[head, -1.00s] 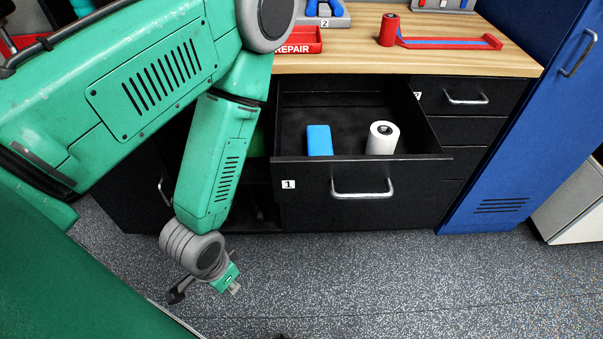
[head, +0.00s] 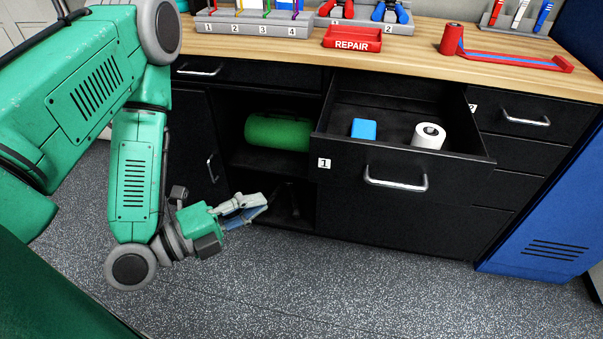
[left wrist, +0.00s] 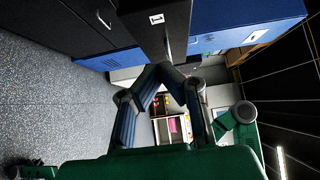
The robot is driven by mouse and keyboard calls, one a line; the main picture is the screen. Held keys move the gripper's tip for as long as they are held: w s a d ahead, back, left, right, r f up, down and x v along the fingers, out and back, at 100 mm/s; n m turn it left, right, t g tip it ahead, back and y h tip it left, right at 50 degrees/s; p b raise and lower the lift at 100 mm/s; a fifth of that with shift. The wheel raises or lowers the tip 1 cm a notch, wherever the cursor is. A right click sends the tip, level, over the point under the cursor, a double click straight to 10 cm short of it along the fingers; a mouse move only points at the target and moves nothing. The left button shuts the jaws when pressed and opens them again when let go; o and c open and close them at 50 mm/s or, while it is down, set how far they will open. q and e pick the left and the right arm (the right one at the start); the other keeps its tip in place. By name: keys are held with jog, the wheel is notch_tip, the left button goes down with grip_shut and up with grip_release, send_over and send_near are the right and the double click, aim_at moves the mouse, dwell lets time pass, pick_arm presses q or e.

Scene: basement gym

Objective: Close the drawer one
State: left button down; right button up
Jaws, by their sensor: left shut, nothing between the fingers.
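Drawer one (head: 335,150) is a black drawer with a silver handle (head: 395,182) and a white "1" label. It is pulled out from the workbench, and a blue block (head: 363,128) and a white roll (head: 428,135) are inside it. My left gripper (head: 258,204) is shut and empty, to the left of the drawer front and lower in the head view, apart from it. In the left wrist view the fingers of the left gripper (left wrist: 163,72) point toward the black drawer front (left wrist: 150,38) with its label. My right gripper is not in view.
The wooden benchtop (head: 470,70) holds a red REPAIR tray (head: 351,38), tool racks and a red roll (head: 452,38). An open shelf with a green cylinder (head: 278,131) is left of the drawer. A blue locker (head: 545,225) stands right. The floor in front is clear.

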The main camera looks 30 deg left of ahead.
pick_arm(q)
send_near(323, 162)
jog(key=w+d, duration=0.2)
jog(key=d, duration=0.3)
jog(key=w, duration=0.1)
jog(key=w+a, duration=0.1)
jog(key=w, duration=0.1)
jog(key=shift+w+a, duration=0.15)
jog(key=shift+a, duration=0.05)
jog(key=shift+w+a, duration=0.25)
jog(key=shift+w, duration=0.15)
jog(key=shift+d, duration=0.2)
jog(key=shift+w, duration=0.1)
